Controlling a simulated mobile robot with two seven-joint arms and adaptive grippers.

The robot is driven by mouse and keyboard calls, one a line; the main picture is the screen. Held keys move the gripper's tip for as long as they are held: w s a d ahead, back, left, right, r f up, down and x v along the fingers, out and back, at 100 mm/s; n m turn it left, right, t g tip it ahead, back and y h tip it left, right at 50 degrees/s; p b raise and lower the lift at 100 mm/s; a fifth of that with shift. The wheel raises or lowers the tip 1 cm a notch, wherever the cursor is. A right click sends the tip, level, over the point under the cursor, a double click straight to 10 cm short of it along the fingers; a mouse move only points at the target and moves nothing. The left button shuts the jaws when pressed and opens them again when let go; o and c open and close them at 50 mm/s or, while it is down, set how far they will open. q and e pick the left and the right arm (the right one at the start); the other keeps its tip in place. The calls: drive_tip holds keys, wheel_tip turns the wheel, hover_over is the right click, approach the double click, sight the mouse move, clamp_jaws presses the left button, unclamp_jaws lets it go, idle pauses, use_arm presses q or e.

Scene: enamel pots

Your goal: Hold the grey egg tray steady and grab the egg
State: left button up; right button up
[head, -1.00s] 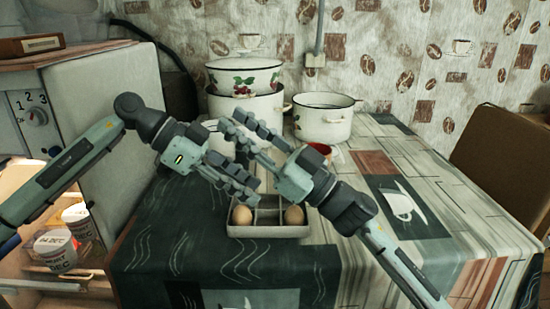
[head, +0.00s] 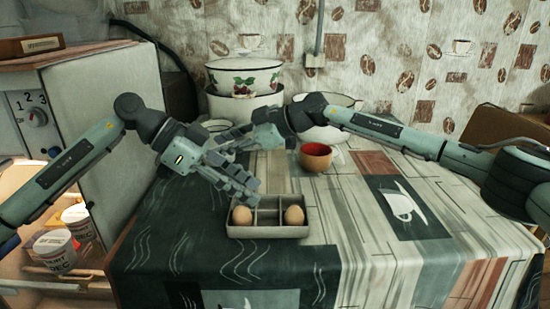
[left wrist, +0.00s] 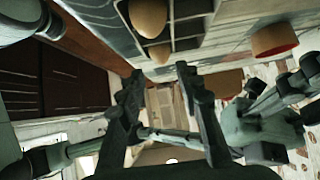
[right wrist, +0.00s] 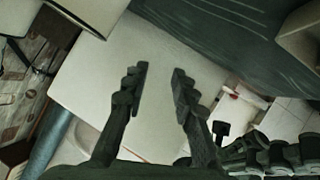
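The grey egg tray (head: 267,232) sits on the table cloth near its front edge, with a brown egg (head: 242,215) in a left compartment and another egg (head: 295,215) in a right one. The tray (left wrist: 172,28) shows at the top of the left wrist view with two eggs. My left gripper (head: 240,182) is open, its fingers just above and behind the tray's left part, not visibly touching it. My right gripper (head: 232,143) is behind it, near the pots. The right wrist view shows its fingers (right wrist: 157,72) apart with nothing between them.
A red-brown cup (head: 316,158) stands behind the tray to the right. White enamel pots (head: 245,78) stand at the back by the wall. A white cabinet (head: 100,130) is at the left. The cloth right of the tray is clear.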

sight(268, 215)
drive_tip(key=s+d+g+h, duration=0.1)
drive_tip(key=s+d+h, duration=0.1)
drive_tip(key=d+h, duration=0.1)
drive_tip(key=s+d+m+g+h, duration=0.1)
drive_tip(key=s+d+h, duration=0.1)
drive_tip(key=d+h, duration=0.2)
drive_tip(key=s+d+g+h, duration=0.2)
drive_tip(key=s+d+h, duration=0.1)
drive_tip(key=d, duration=0.1)
drive_tip(key=shift+d+f+h, duration=0.2)
drive_tip(key=shift+h, duration=0.1)
drive_tip(key=shift+f, duration=0.35)
drive_tip(key=f, duration=0.4)
drive_tip(key=a+f, duration=0.1)
drive_tip(key=f, duration=0.1)
drive_tip(key=shift+f, duration=0.4)
clamp_jaws()
